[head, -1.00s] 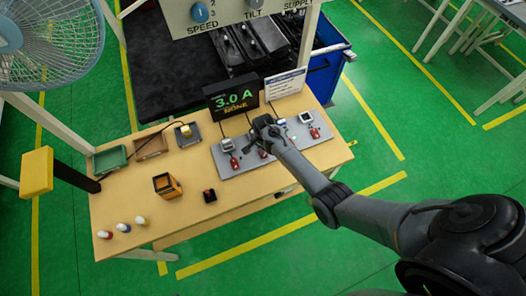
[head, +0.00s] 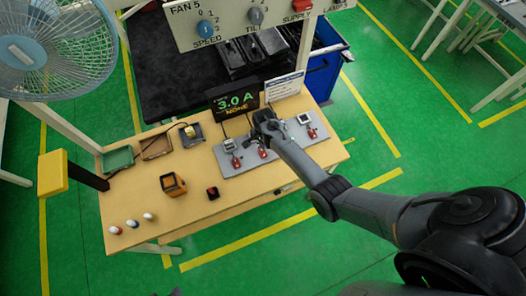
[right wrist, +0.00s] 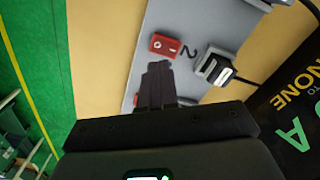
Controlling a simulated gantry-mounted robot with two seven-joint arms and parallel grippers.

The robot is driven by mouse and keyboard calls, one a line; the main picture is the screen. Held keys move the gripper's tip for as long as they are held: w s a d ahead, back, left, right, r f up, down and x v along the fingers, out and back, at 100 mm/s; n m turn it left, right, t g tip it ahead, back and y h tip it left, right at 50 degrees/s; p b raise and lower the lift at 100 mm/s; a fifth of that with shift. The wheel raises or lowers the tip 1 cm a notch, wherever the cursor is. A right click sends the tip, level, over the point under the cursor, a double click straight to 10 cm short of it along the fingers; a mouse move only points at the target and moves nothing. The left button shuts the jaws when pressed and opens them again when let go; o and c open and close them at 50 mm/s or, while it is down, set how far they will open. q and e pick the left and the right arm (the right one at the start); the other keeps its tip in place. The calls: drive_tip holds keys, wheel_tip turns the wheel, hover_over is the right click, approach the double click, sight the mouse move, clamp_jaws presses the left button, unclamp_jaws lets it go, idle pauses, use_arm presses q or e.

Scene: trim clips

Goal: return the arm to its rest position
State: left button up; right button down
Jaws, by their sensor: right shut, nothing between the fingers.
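My right gripper (head: 264,118) is over the back part of the grey board (head: 239,163) on the wooden table (head: 140,203). In the right wrist view its fingers (right wrist: 158,70) are shut together with nothing between them. The fingertips point at the grey board, close to a red block (right wrist: 163,45) beside the printed number 2. I cannot tell whether they touch the board. A dark plug-like part (right wrist: 215,66) with a cable is to the right of the number. My left gripper does not show clearly in any view.
A black display (head: 233,100) reading 3.0 A and a white sign (head: 284,86) stand behind the board. Green (head: 117,159) and brown (head: 156,147) trays, an orange device (head: 173,184) and several small capped pieces (head: 132,224) are on the left. A fan (head: 52,50) stands at upper left.

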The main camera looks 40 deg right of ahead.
idle(0.3)
drive_tip(key=shift+s, duration=0.3)
drive_tip(key=s+a+r+n+t, duration=0.1)
drive_tip(key=s+a+r+n, duration=0.4)
drive_tip(key=s+r+n, duration=0.3)
drive_tip(key=s+a+r+n+t, duration=0.2)
drive_tip(key=s+a+r+n, duration=0.4)
drive_tip(key=s, duration=1)
wheel_tip(320, 180, up, 6)
drive_tip(key=n, duration=0.3)
drive_tip(key=shift+s+n+t, duration=0.2)
drive_tip(key=shift+n+t, duration=0.1)
